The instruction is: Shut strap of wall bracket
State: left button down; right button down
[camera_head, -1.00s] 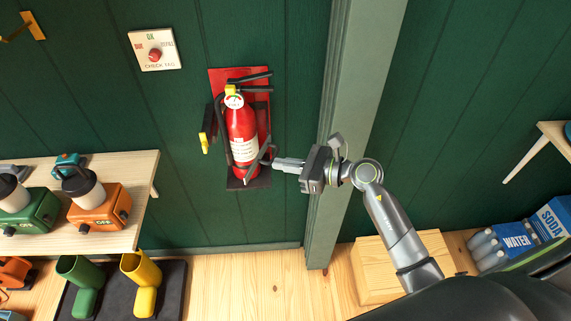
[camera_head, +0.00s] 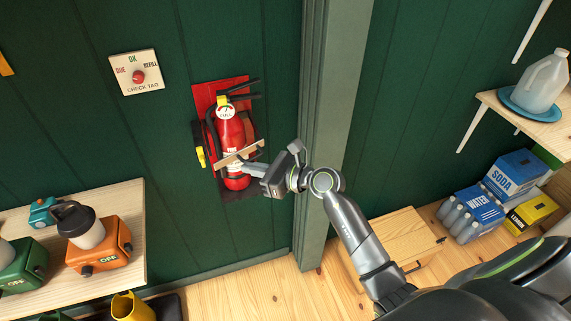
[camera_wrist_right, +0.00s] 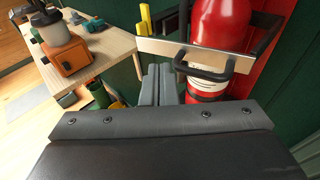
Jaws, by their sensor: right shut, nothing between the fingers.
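The wall bracket (camera_head: 207,88) is a red plate on the green wall. It holds a red fire extinguisher (camera_head: 229,133) upright. The strap (camera_head: 238,153), a pale bar with a black handle, crosses the front of the extinguisher. In the right wrist view the strap (camera_wrist_right: 185,50) runs left toward a yellow latch (camera_wrist_right: 144,20); I cannot tell whether they touch. The latch (camera_head: 201,157) also shows at the bracket's left side. My right gripper (camera_head: 243,168) is shut and empty, just below the strap; its fingers (camera_wrist_right: 160,85) sit left of the black handle (camera_wrist_right: 204,68). My left gripper is not in view.
A green door-frame post (camera_head: 325,120) stands right of the bracket, behind my right arm. A wooden shelf (camera_head: 120,200) with orange and green devices is at left. A wooden box (camera_head: 400,240) and drink packs (camera_head: 472,213) stand on the floor at right.

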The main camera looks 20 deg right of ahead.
aim_at(228, 162)
jog(key=shift+x, duration=1.3)
jog(key=shift+w+a+r, duration=0.2)
jog(key=shift+w+a, duration=0.1)
jog(key=shift+w, duration=0.05)
